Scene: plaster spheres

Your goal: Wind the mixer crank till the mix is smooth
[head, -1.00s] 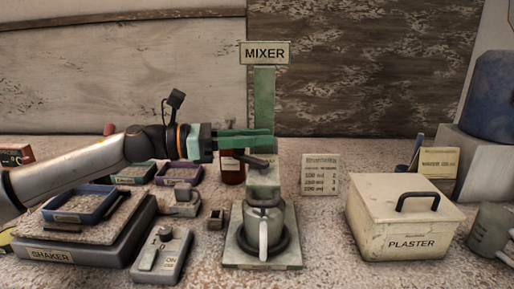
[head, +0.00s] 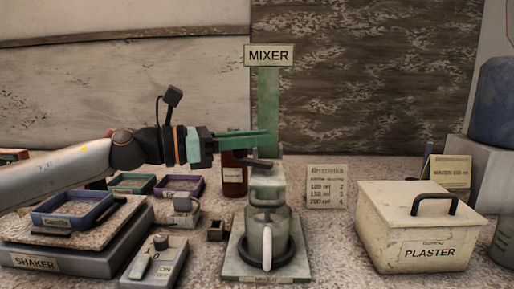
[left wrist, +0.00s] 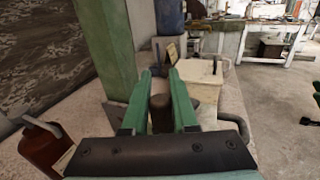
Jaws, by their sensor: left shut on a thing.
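The mixer has a green post (head: 268,95), a MIXER sign on top and a pale green base. Its dark crank arm (head: 262,165) lies across the top of the mixer head. My left gripper (head: 268,142) reaches in from the left just above it, its green fingers level. In the left wrist view the fingers are shut on a dark upright crank knob (left wrist: 160,113). In the head view the fingers hide this knob. A grey-green jug (head: 283,226) with a pale handle stands under the mixer head. The mix inside cannot be made out. My right gripper is not in view.
A brown bottle (head: 233,178) stands close left of the mixer, below my gripper. The shaker (head: 90,262) and a switch box (head: 155,268) are at the left. A plaster bin (head: 385,235) stands at the right. A recipe card (head: 326,187) stands behind.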

